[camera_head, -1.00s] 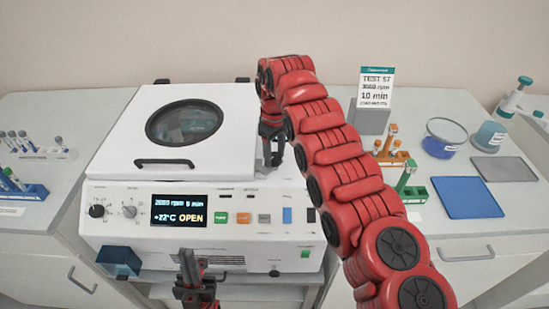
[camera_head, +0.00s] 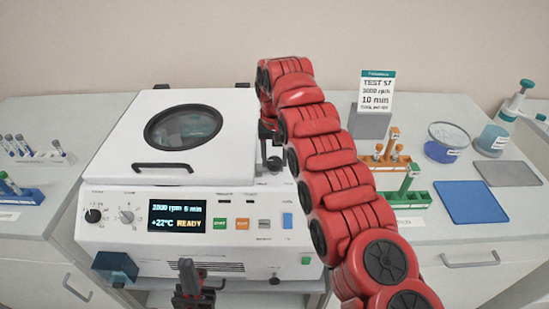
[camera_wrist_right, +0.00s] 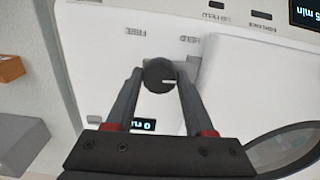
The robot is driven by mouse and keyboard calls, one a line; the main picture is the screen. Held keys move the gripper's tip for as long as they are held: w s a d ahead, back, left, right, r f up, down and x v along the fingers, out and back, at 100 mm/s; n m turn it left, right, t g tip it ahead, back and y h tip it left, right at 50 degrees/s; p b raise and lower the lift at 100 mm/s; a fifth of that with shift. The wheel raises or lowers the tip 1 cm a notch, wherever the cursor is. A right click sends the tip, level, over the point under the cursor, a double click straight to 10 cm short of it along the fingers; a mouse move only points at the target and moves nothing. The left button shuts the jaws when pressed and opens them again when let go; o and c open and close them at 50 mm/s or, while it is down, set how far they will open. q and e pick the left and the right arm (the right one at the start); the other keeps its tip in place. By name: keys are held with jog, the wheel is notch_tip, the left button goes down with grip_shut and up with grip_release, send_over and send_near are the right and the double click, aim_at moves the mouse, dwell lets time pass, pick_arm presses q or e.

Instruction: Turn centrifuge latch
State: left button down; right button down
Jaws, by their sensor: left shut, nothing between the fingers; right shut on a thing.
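The white centrifuge (camera_head: 120,222) has its lid (camera_head: 225,120) down, with a round dark window and a black front handle (camera_head: 162,167). Its screen (camera_head: 176,218) reads READY. The latch (camera_wrist_right: 158,74) is a dark round knob beside the lid, with a short light mark on its face. The words FREE and HELD are printed near it, upside down in the right wrist view. My right gripper (camera_wrist_right: 160,84) is shut on the knob. In the head view my right arm largely hides the latch. My left gripper (camera_head: 187,272) is shut and empty, low in front of the centrifuge.
A sign (camera_head: 375,92) reads 3000 rpm, 10 min. Racks with tubes (camera_head: 402,195), a blue mat (camera_head: 470,201) and a grey mat (camera_head: 508,173) lie on the right counter. More racked tubes (camera_head: 35,150) stand at the left. A dark blue box (camera_head: 115,264) is at the centrifuge's lower left.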

aim_at(275, 160)
jog(key=shift+m, duration=0.3)
dwell(0.4)
jog(key=shift+c, duration=1.3)
grip_release()
jog(key=shift+r, duration=0.1)
notch_tip(275, 160, up, 17)
jog(key=p, duration=1.7)
jog(key=shift+r, duration=0.15)
